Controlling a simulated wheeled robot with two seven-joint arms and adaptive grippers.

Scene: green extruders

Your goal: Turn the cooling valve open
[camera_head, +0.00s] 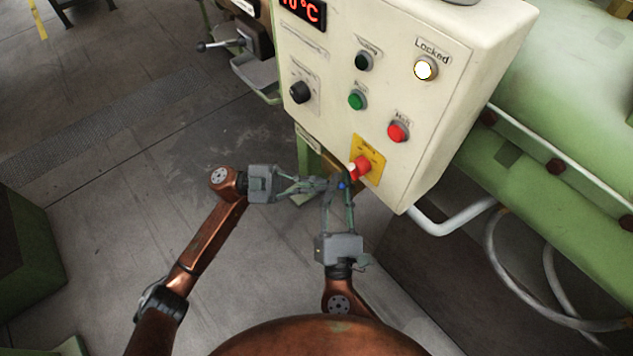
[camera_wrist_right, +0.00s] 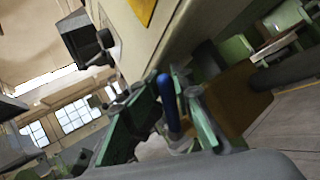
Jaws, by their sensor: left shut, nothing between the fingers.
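A small blue handle (camera_head: 341,185), likely the cooling valve's, shows below the control panel's lower edge. In the right wrist view the blue handle (camera_wrist_right: 168,100) stands up between my right gripper's fingers (camera_wrist_right: 165,115). Those fingers are spread, one on each side of it; contact cannot be made out. In the head view my right gripper (camera_head: 338,192) reaches up from below. My left gripper (camera_head: 332,183) comes in from the left, shut and empty, its tips beside the blue handle and overlapping the right fingertips in the picture. The valve body is hidden.
The cream control panel (camera_head: 440,120) is right above the grippers, with a red switch (camera_head: 359,167) on a yellow plate close by. A lit "Locked" button (camera_head: 425,69) is at its upper right. A white pipe (camera_head: 450,222) runs at right. Open floor (camera_head: 90,220) lies left.

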